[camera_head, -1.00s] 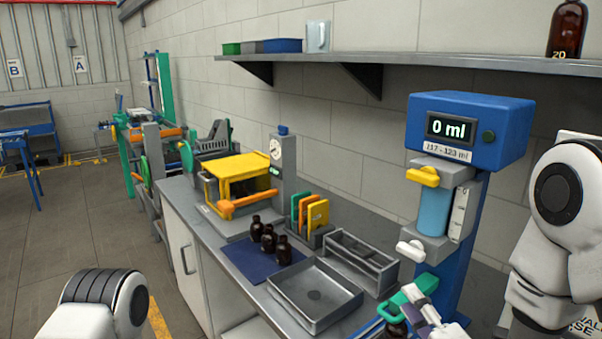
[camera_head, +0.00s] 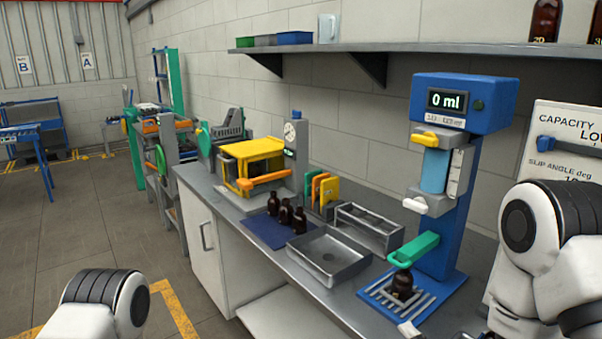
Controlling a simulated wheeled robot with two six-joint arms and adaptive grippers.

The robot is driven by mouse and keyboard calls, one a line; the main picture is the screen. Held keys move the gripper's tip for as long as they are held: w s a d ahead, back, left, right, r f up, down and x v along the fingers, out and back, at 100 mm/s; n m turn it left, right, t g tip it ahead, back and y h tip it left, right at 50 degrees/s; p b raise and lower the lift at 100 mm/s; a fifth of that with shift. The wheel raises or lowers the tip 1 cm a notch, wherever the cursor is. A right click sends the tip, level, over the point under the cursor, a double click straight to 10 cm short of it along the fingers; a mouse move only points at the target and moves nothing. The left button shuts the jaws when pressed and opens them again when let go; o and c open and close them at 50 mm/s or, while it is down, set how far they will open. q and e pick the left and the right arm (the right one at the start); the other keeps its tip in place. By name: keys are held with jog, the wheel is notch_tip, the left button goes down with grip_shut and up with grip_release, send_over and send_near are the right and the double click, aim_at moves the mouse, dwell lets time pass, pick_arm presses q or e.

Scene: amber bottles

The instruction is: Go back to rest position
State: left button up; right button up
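My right arm shows at the right edge. A small pale tip at the bottom edge, likely part of my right gripper (camera_head: 409,329), is mostly cut off, so its opening cannot be judged. My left arm shows only as a rounded link at the bottom left; its gripper is out of view. An amber bottle (camera_head: 403,286) stands upright on the slatted base of the blue dispenser (camera_head: 462,98), below the green lever (camera_head: 414,250), apart from the pale tip. Several dark bottles (camera_head: 285,211) stand on a blue mat (camera_head: 258,234).
A grey metal tray (camera_head: 330,279) and a divided rack (camera_head: 369,228) sit on the bench in the middle. A yellow-framed machine (camera_head: 250,163) stands farther back. A shelf (camera_head: 395,46) with amber bottles on it runs above. Open floor lies to the left.

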jog(key=s+d+f+m+g+h+b, duration=0.1)
jog(key=s+f+m+g+b, duration=0.3)
jog(key=f, duration=0.6)
jog(key=s+d+f+m+g+h, duration=0.1)
jog(key=s+f+m+g, duration=0.1)
jog(key=s+f, duration=0.65)
jog(key=s+d+f+m+g+h+b, duration=0.1)
jog(key=s+f+m+g+b, duration=0.15)
jog(key=f, duration=1.05)
pick_arm(q)
notch_tip(320, 180, down, 7)
jog(key=shift+s, duration=0.2)
pick_arm(e)
jog(key=s+d+f+m+g+h, duration=0.1)
jog(key=s+d+f+m+g, duration=0.1)
jog(key=s+f+m+g, duration=0.2)
jog(key=s+m+g, duration=0.3)
jog(key=s+m, duration=0.5)
jog(key=m, duration=0.2)
jog(key=shift+f+g+h, duration=0.15)
jog(key=shift+g+h, duration=0.15)
jog(key=shift+g, duration=0.05)
pick_arm(q)
jog(key=shift+o, duration=0.2)
